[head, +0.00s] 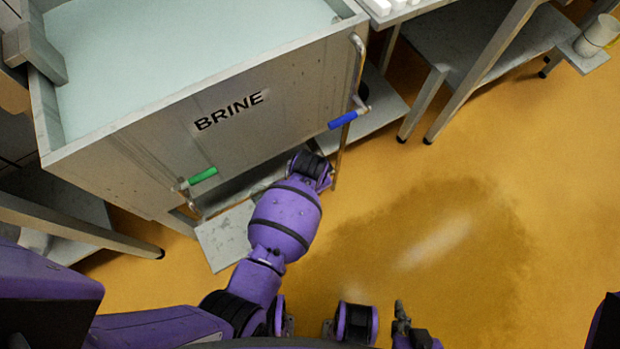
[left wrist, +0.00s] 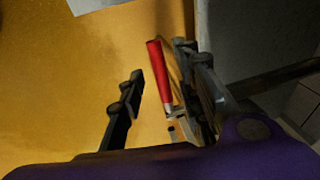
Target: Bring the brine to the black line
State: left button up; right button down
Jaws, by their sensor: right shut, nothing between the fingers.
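The brine tank (head: 150,150) is a grey metal tub marked BRINE, with pale blue brine (head: 180,45) in it. I cannot make out a black line. On its front are a valve with a green handle (head: 203,175) and a pipe with a blue handle (head: 343,120). In the left wrist view a red handle (left wrist: 158,70) shows between the fingers of my open left gripper (left wrist: 161,62); I see no grip on it. In the head view my left arm reaches to the tank's lower front, its fingers hidden. My right gripper (head: 402,318) is shut and empty above the floor.
A dark wet patch (head: 430,250) lies on the yellow floor right of the tank. A metal table (head: 470,60) stands at upper right, with a white cup (head: 598,33) beyond it. The floor at right is free.

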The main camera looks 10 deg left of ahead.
pick_arm(q)
jog(key=v, duration=1.1)
